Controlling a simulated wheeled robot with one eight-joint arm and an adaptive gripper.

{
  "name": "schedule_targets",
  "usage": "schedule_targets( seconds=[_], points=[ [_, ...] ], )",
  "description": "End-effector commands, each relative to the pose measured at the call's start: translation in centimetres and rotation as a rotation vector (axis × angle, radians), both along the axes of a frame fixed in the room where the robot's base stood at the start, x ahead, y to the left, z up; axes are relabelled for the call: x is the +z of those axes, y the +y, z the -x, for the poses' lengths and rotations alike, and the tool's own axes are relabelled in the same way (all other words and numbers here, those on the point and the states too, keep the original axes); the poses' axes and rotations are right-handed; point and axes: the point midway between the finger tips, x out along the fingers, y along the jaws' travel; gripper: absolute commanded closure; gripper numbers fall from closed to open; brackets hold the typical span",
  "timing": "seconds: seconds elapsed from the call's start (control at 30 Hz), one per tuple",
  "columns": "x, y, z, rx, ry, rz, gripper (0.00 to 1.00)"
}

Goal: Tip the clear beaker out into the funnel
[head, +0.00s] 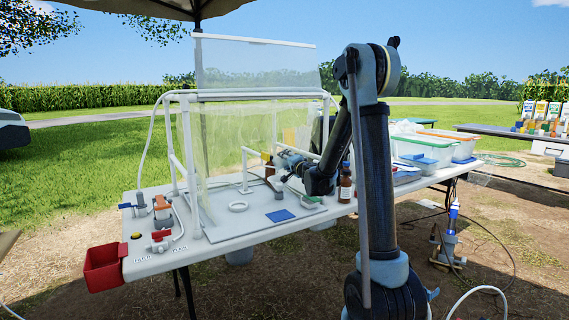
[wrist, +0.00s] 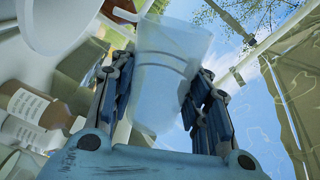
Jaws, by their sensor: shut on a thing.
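In the wrist view my gripper (wrist: 165,100) is shut on the clear beaker (wrist: 168,62), with a finger on each side of its wall. The beaker looks empty or holds clear liquid; I cannot tell which. A white rounded piece with a rim (wrist: 62,22) shows at the upper left, cut off by the picture edge and apart from the beaker; it may be the funnel, but I cannot be sure. In the head view my gripper (head: 284,160) is at the clear-walled frame, and the beaker is too small to make out.
Brown labelled bottles (wrist: 30,103) lie to the left in the wrist view. One brown bottle (head: 345,186) stands close to my arm on the white table (head: 215,236). A white ring (head: 238,207) and a blue square (head: 280,215) lie in front. White frame bars (head: 247,168) surround the space.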

Motion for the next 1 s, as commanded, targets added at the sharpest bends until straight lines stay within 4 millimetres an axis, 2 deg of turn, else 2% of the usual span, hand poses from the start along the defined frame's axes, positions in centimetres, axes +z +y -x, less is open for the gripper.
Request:
schedule_targets(
  seconds=[0.47, 1.0],
  points=[
    [-0.6, -1.4, -0.7, -0.001, 0.127, -0.259, 0.82],
    [-1.3, -3.4, -1.6, -0.003, 0.356, -0.722, 0.82]
  ],
)
